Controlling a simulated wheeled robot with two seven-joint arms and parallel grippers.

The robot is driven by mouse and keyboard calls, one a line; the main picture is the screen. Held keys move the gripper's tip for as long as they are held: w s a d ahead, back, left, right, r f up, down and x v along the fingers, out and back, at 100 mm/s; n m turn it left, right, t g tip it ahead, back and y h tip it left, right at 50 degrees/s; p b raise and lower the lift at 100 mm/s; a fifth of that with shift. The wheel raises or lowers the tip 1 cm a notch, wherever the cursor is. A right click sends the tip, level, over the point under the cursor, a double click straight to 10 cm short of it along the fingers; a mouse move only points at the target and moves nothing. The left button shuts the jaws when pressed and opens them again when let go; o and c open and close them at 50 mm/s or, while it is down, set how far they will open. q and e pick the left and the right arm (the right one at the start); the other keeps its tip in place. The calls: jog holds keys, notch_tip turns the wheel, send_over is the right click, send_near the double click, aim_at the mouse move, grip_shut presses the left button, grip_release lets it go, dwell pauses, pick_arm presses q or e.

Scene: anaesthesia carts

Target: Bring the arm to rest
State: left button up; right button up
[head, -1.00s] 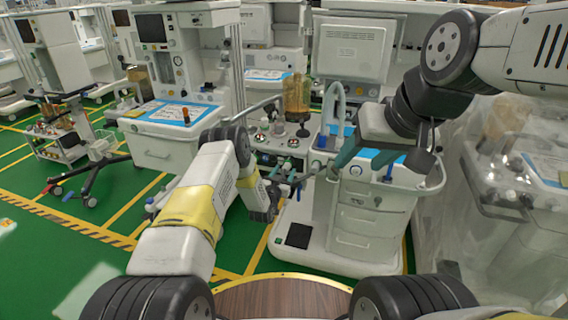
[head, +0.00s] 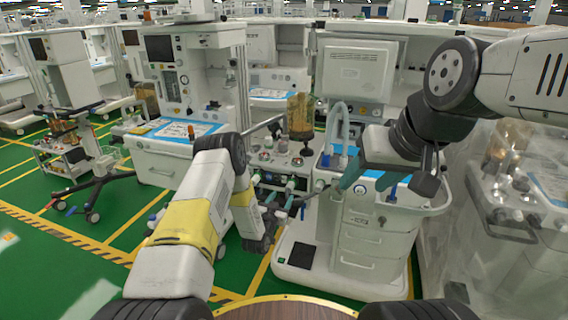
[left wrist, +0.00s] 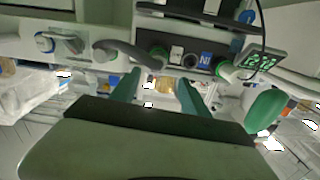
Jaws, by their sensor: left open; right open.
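My left arm, white with yellow bands, comes in from the lower left of the head view and bends down at a dark joint. Its gripper (head: 298,205) is open and empty in front of the centre cart; its fingertips are small and hard to make out there. In the left wrist view its two green fingers (left wrist: 158,88) stand apart with nothing gripped between them. My right arm comes in from the upper right. Its gripper (head: 368,182) is open, with teal fingers pointing down over the centre cart's top (head: 425,205). I cannot tell whether it touches the cart.
The centre cart carries an amber canister (head: 300,115), hoses and knobs close to both grippers. Another cart (head: 165,165) stands to the left and a clear-covered one (head: 535,225) to the right. Green floor (head: 125,225) is open at the left. A wooden round top (head: 290,312) is at the bottom.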

pick_arm(q)
jog(key=w+a+r+g+y, duration=0.1)
jog(key=a+r, duration=0.1)
jog(key=r, duration=0.7)
jog(key=w+a+r+g+y, duration=0.1)
jog(key=w+a+r+g, duration=0.1)
jog(key=r, duration=0.7)
jog(key=s+a+r+n+g+y, duration=0.15)
jog(key=s+a+r, duration=0.25)
jog(key=s+r, duration=0.65)
jog(key=s+a+r+n+g, duration=0.1)
jog(key=s+a+r+g, duration=0.1)
jog(key=s+r, duration=0.4)
jog(key=s+a+r+g, duration=0.1)
jog(key=s+r, duration=0.2)
jog(key=s, duration=0.4)
jog(key=s+a+n+g, duration=0.1)
jog(key=s+g, duration=0.2)
jog(key=s, duration=1.9)
jog(key=shift+s+a, duration=0.2)
jog(key=shift+s, duration=0.05)
jog(key=shift+r, duration=0.1)
